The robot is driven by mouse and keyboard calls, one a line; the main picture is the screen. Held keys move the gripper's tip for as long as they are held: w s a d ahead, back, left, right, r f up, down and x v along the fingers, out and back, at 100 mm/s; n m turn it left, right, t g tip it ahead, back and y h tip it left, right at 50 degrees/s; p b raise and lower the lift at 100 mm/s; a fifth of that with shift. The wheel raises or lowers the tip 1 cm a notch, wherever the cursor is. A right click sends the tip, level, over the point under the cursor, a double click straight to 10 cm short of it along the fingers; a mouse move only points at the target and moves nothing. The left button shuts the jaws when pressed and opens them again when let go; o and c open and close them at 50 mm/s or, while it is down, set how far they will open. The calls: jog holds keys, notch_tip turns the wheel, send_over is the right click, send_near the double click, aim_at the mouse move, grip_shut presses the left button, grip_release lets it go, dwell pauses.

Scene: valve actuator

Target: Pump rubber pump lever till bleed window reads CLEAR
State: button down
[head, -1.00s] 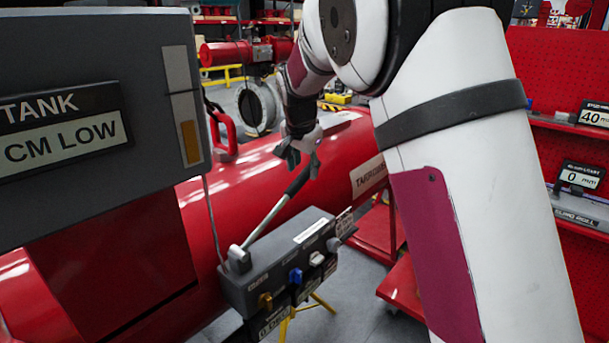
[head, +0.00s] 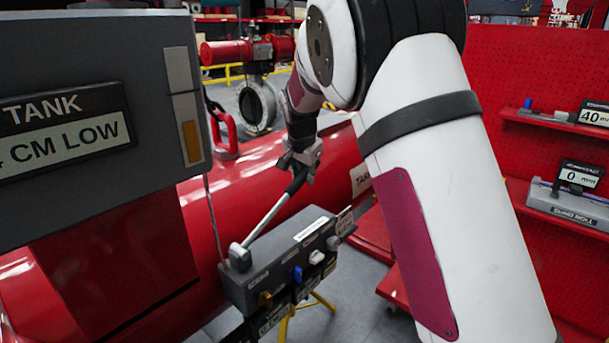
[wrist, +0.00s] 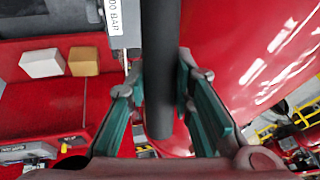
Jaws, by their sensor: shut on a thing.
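The pump lever is a metal rod (head: 266,220) with a black rubber grip (head: 297,181), slanting up and right from the grey pump box (head: 265,268). My gripper (head: 300,166) is at the lever's upper end, shut on the black grip. In the wrist view the dark grip (wrist: 162,70) runs down between the green-padded fingers (wrist: 160,100) of my gripper. The large panel (head: 70,130) at left reads TANK, with CM LOW below; its leading figure is partly cut off. I cannot make out a bleed window reading CLEAR.
A large red pipe (head: 250,180) lies behind the pump box. Blue, white and amber knobs sit on the box front, above a yellow stand (head: 318,302). Red shelving (head: 555,150) with small displays stands at right. My own arm covers the middle right.

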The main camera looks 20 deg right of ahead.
aim_at(307, 218)
jog(key=shift+w+d+f+b, duration=0.1)
jog(key=shift+d+f+b, duration=0.05)
jog(key=shift+f+b, duration=0.15)
jog(key=f+g+y+b, duration=0.1)
jog(key=f+b, duration=0.1)
jog(key=f, duration=0.1)
jog(key=w+d+f+g+y+b, duration=0.1)
jog(key=f+b, duration=0.2)
jog(key=f, duration=0.1)
jog(key=d+f+y+b, duration=0.1)
jog(key=f+y+b, duration=0.1)
jog(key=f+b, duration=0.1)
jog(key=shift+w+f+m+g, duration=0.2)
jog(key=shift+f+m+g, duration=0.2)
jog(key=shift+f, duration=0.4)
jog(key=shift+s, duration=0.1)
jog(key=shift+r, duration=0.1)
jog(key=c, duration=1.4)
grip_release()
jog(key=shift+r, duration=0.15)
